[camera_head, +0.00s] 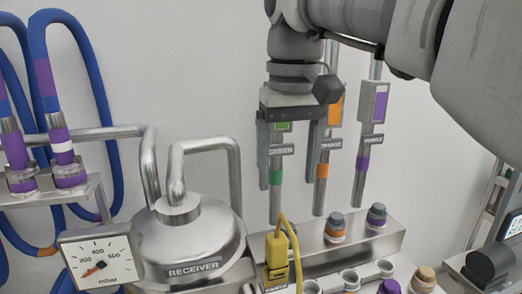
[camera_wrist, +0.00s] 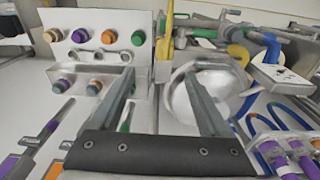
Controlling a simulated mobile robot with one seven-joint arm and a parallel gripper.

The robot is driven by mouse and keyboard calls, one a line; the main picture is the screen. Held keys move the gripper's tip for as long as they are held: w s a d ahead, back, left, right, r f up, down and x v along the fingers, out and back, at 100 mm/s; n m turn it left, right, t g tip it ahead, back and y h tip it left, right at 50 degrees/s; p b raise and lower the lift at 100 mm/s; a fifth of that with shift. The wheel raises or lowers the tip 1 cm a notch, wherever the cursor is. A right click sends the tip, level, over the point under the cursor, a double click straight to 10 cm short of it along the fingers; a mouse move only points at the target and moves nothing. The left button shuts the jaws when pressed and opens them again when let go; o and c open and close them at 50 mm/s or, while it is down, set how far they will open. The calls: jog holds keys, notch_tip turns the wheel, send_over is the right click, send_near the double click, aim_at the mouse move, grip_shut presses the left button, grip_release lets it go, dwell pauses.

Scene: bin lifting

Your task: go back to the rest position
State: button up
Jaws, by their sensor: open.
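My gripper (camera_head: 289,178) hangs downward in the upper middle of the head view, its two fingers apart. A vertical metal rod with a green band (camera_head: 276,177) shows between the fingers; whether it touches them I cannot tell. The orange-banded rod (camera_head: 321,171) is partly covered by the right finger. In the wrist view, my gripper (camera_wrist: 160,78) is open with nothing clasped, and a green part (camera_wrist: 126,117) shows beside the left finger.
A metal receiver vessel (camera_head: 190,240) stands left, with a gauge (camera_head: 100,262) in front. A yellow cabled device (camera_head: 277,258) stands below my gripper. A purple-banded rod (camera_head: 362,163) hangs right. Capped ports (camera_head: 335,228) line a metal block. Blue hoses (camera_head: 90,70) loop at far left.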

jog(key=s+d+f+m+t, duration=0.1)
jog(key=s+d+f, duration=0.3)
jog(key=f, duration=0.4)
jog(key=s+d+f+m+t, duration=0.1)
jog(key=s+d+f+t, duration=0.3)
jog(key=s+f, duration=0.3)
notch_tip(320, 180, down, 2)
jog(key=shift+s+d+f+m, duration=0.2)
jog(key=shift+d+m, duration=0.2)
jog(key=shift+d, duration=0.3)
